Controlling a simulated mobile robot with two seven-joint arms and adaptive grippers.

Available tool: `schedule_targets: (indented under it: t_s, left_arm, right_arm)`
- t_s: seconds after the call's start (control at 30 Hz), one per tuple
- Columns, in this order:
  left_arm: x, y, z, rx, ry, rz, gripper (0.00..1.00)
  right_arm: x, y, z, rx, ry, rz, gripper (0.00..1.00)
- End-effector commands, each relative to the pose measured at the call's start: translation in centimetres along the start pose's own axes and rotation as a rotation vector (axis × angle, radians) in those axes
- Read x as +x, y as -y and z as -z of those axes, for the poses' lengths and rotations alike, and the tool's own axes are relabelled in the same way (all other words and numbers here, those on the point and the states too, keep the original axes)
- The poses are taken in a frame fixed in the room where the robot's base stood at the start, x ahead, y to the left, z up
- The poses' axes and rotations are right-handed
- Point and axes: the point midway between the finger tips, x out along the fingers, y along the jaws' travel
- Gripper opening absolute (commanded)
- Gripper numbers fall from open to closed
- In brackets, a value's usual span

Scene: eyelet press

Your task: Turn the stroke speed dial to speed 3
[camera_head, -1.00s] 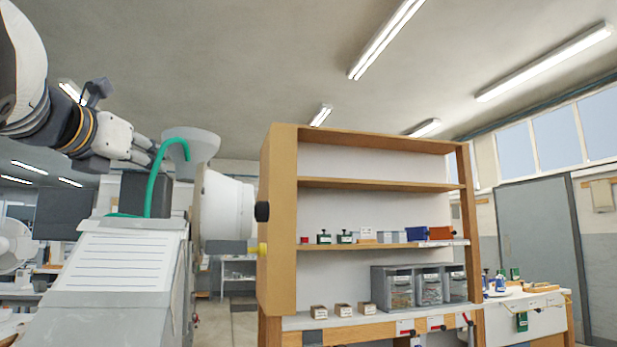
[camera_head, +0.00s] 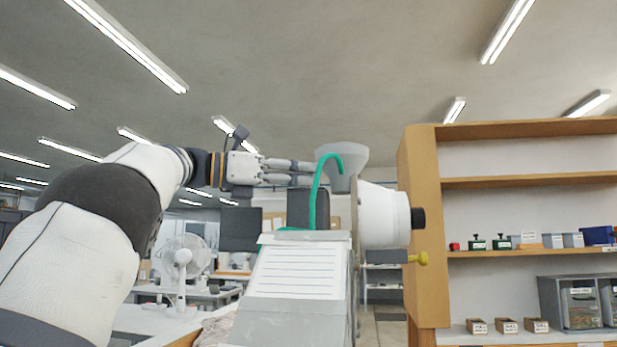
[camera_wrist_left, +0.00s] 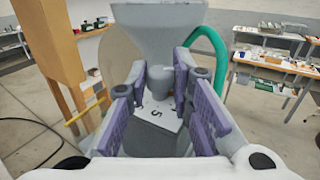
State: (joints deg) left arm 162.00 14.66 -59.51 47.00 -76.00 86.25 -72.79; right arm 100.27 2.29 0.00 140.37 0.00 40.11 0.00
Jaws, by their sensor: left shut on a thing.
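The eyelet press stands in the middle of the head view, with a grey hopper (camera_head: 342,165), a white round housing (camera_head: 378,215) and a sloped front with a lined card (camera_head: 296,268). My left gripper (camera_head: 312,172) reaches in from the left to beside the hopper. In the left wrist view, its purple-padded fingers (camera_wrist_left: 160,82) close around a small grey dial (camera_wrist_left: 158,78) just below the hopper. A plate marked 5 (camera_wrist_left: 156,112) shows between the fingers; other marks are hidden, so the dial's setting cannot be read. My right gripper is not in view.
A green hose (camera_head: 317,190) curves close to the gripper, beside the hopper. A wooden shelf unit (camera_head: 424,200) stands to the right of the press. A white fan (camera_head: 183,258) stands on a bench at the left.

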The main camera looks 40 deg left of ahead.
Motion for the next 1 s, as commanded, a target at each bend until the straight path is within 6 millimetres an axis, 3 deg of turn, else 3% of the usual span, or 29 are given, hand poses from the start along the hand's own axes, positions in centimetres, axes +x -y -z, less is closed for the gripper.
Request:
schedule_targets:
  t_s: [0.4,1.0]
  left_arm:
    - [0.16,-0.21,0.21,-0.001,-0.004,0.107,0.00]
    - [0.21,-0.22,0.23,-0.003,-0.006,0.133,0.00]
  right_arm:
    - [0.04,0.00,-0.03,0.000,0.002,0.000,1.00]
    - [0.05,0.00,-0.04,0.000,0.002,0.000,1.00]
